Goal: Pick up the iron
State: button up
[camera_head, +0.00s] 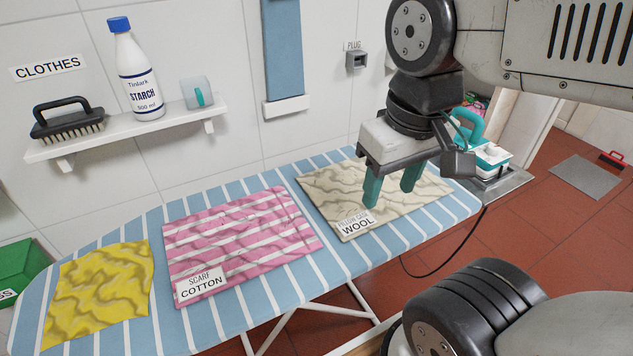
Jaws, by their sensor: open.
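The iron (490,156) is white and teal with a teal handle. It rests at the right end of the ironing board on a grey metal plate (507,184), partly hidden behind my gripper and wrist. A dark cord hangs below that end of the board. My gripper (390,200) has two teal fingers pointing down, spread apart, with nothing between them. It is to the left of the iron in the picture, in front of the beige wool pillow case (420,183). I cannot tell its exact height over the cloth.
The striped ironing board (345,258) also bears a pink striped cotton scarf (240,236) and a yellow cloth (98,292). A wall shelf (125,138) holds a brush (68,120), a starch bottle (137,72) and a clear cup (197,93).

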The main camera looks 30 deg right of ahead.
aim_at(488, 167)
jog(key=z, duration=3.4)
jog(key=i, duration=1.05)
jog(key=u, duration=3.35)
